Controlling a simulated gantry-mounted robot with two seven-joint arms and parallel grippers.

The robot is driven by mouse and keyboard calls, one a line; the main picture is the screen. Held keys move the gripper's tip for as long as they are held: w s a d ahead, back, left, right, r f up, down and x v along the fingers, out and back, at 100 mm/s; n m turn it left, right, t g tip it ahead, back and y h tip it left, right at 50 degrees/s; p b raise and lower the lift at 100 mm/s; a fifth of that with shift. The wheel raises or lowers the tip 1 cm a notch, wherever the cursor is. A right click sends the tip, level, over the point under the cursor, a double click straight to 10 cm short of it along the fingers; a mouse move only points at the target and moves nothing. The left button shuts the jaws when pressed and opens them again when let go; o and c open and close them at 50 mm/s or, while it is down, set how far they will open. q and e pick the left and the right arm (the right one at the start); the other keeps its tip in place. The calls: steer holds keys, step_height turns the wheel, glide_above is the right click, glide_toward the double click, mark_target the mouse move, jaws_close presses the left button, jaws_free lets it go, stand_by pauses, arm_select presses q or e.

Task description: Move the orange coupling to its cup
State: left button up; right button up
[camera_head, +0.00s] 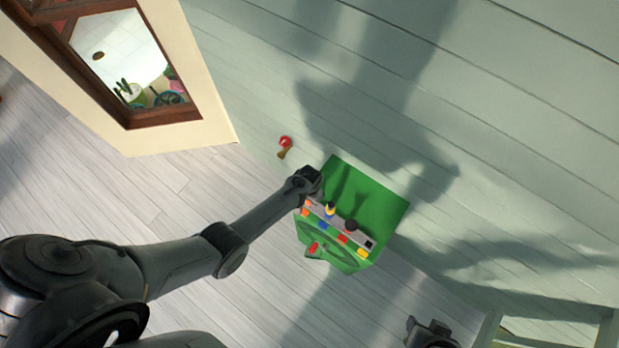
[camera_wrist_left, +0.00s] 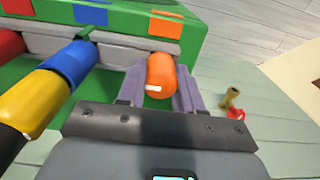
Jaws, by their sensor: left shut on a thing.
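The orange coupling (camera_wrist_left: 160,76) is a short cylinder between the two fingers of my left gripper (camera_wrist_left: 160,92), which is shut on it. It lies close to the grey edge of a green stand (camera_wrist_left: 200,35), in line with an orange square (camera_wrist_left: 166,28) on that stand. I cannot tell whether it touches the stand. In the head view my left gripper (camera_head: 312,178) is at the upper left corner of the green stand (camera_head: 372,195). My right gripper (camera_head: 430,332) is at the bottom edge, far from the stand; its fingers are not clear.
Blue (camera_wrist_left: 73,63) and yellow (camera_wrist_left: 40,100) cylinders lie left of the gripper, with red and black parts beside them. Colored squares line the stand's side. A small red-topped object (camera_head: 285,143) lies away from the stand. A framed mirror (camera_head: 125,60) stands at upper left.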

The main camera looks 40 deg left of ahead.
arm_select(q)
steer(key=o, duration=1.2)
steer(key=shift+c, duration=0.2)
steer(key=shift+r, duration=0.45)
step_height(320, 180, up, 8)
steer(key=p, duration=0.2)
steer(key=shift+r+p, duration=0.25)
steer(key=shift+p, duration=0.1)
steer(key=shift+r, duration=0.75)
